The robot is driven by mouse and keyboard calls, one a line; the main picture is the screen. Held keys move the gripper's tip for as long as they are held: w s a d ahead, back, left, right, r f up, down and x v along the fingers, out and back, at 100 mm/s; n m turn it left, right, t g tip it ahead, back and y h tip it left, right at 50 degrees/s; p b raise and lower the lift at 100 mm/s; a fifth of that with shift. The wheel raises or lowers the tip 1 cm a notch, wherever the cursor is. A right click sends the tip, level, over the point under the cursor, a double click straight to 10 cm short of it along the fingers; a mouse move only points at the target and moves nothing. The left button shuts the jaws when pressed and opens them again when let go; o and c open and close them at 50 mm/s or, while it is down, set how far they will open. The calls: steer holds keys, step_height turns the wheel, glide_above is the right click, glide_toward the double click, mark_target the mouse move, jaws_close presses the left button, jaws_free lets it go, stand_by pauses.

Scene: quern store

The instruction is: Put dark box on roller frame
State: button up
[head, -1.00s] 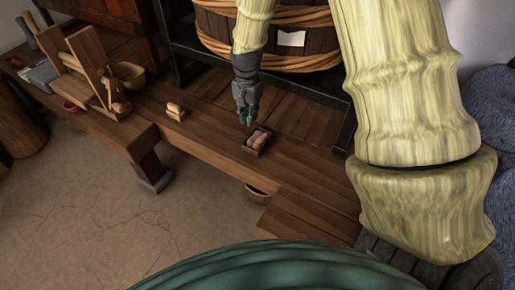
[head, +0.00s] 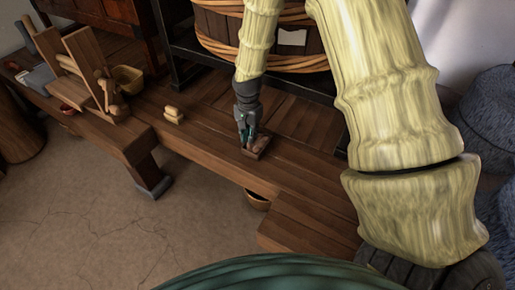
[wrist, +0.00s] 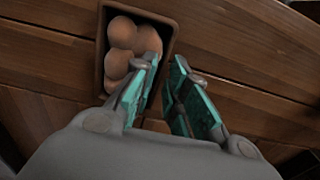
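A small dark box (head: 258,154) holding several brown egg-like things stands on the wooden bench. In the wrist view the box (wrist: 101,55) is at the upper middle, partly hidden by my gripper. My gripper (head: 247,144) is down at the box. In the wrist view its teal-padded fingers (wrist: 168,75) are apart, the left one over the box's contents and the right one outside its right wall. I cannot tell whether they touch it. A wooden frame with upright boards (head: 84,58), perhaps the roller frame, stands at the bench's left end.
Small pale blocks (head: 173,116) sit on the bench between the box and the frame. A yellowish basket (head: 128,78) stands beside the frame. A large hooped tub (head: 290,40) is behind the bench.

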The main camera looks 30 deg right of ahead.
steer(key=shift+f, duration=0.85)
jaws_close()
